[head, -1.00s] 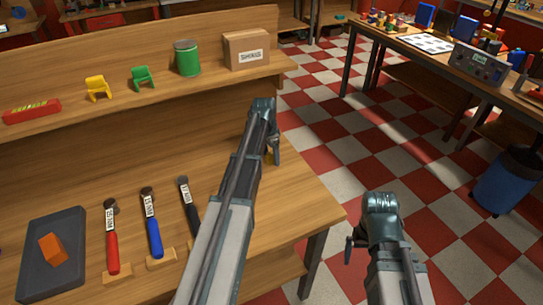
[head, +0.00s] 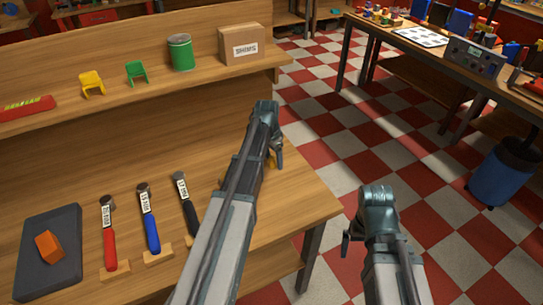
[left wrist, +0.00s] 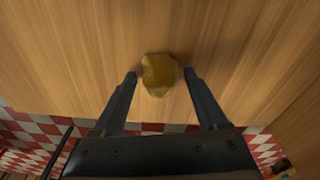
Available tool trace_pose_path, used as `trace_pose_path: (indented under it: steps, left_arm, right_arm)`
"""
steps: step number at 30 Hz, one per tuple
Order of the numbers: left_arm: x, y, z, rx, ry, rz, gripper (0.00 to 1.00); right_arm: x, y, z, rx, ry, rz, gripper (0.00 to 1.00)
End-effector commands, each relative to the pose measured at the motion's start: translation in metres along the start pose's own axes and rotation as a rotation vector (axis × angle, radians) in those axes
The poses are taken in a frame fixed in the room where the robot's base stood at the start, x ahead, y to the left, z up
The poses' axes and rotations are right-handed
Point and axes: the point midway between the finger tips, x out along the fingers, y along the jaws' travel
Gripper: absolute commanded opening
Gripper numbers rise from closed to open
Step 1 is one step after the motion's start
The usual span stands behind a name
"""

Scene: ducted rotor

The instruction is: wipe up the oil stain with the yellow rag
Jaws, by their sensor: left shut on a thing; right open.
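The yellow rag (left wrist: 158,75) is a crumpled lump at the fingertips of my left gripper (left wrist: 159,73), low at the wooden bench top. In the head view a small part of the rag (head: 270,161) shows beside my left gripper (head: 277,153), near the bench's right end. My left gripper is shut on the rag. I cannot make out the oil stain; it may be hidden by the rag or my left arm. My right gripper (head: 351,238) is open, off the bench's right side above the floor.
The wooden bench (head: 305,205) holds a red hammer (head: 109,240), blue hammer (head: 150,225), black hammer (head: 186,208) and a dark tray (head: 65,225) with an orange block (head: 49,247). A shelf behind holds a green can (head: 180,54) and a cardboard box (head: 240,45). A blue bin (head: 502,175) stands right.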

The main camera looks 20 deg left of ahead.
Motion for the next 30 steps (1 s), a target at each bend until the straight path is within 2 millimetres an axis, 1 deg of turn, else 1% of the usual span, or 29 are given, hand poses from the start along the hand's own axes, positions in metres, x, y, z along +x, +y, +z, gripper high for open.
trace_pose_path:
  steps: [1,6,14,17,27,30]
  left_arm:
    - [0.000,0.008,0.003,0.002,-0.002,0.004,0.31]
    - [-0.001,0.020,0.005,0.002,-0.001,0.003,0.31]
    - [-0.002,0.023,0.005,0.000,0.000,0.001,0.31]
    - [-0.001,0.026,0.006,0.001,0.000,0.001,0.31]
    - [0.001,0.053,0.012,0.001,-0.001,0.001,0.31]
    - [0.001,0.058,0.012,0.001,-0.001,0.003,0.31]
  right_arm:
    - [0.000,0.000,0.000,0.000,0.000,0.000,1.00]
    - [-0.001,0.000,0.000,0.000,0.000,0.000,1.00]
    - [-0.001,0.000,0.000,0.000,0.000,0.000,1.00]
    - [-0.001,0.000,0.000,0.000,0.000,0.000,1.00]
    - [0.002,0.000,0.000,0.000,0.000,0.000,1.00]
    - [0.002,0.000,0.000,0.000,0.000,0.000,1.00]
